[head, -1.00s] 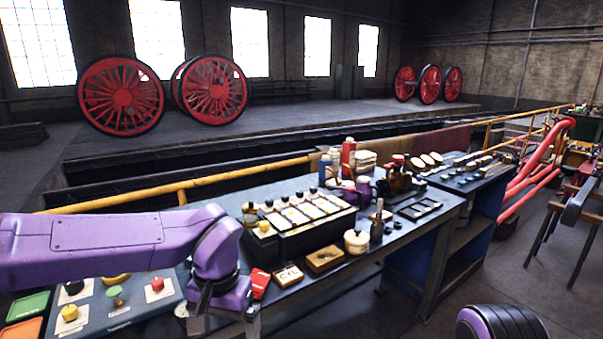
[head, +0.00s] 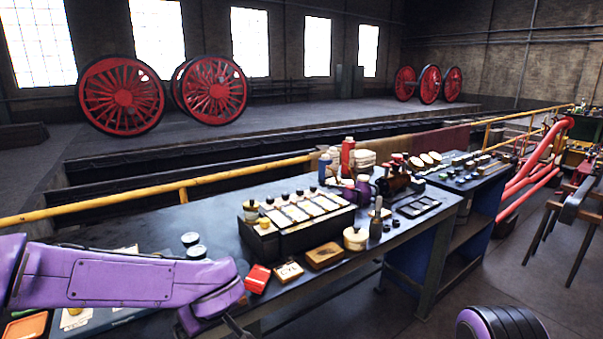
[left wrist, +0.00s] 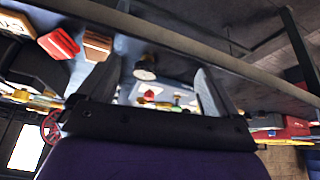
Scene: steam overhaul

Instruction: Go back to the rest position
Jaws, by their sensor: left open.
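My left arm enters the head view from the left, low over the near end of the workbench (head: 345,283). Its gripper is largely cut off by the bottom edge there. In the left wrist view my left gripper (left wrist: 165,88) is open, its two fingers apart with nothing held between them. Beyond the fingers a pale board with small red and green knobs (left wrist: 150,95) shows, at a distance. My right gripper is in neither view.
A red box (head: 257,278), a tan block (head: 324,256) and a black rack of pale parts (head: 296,227) stand on the bench near my left arm. A yellow rail (head: 245,177) runs behind the bench.

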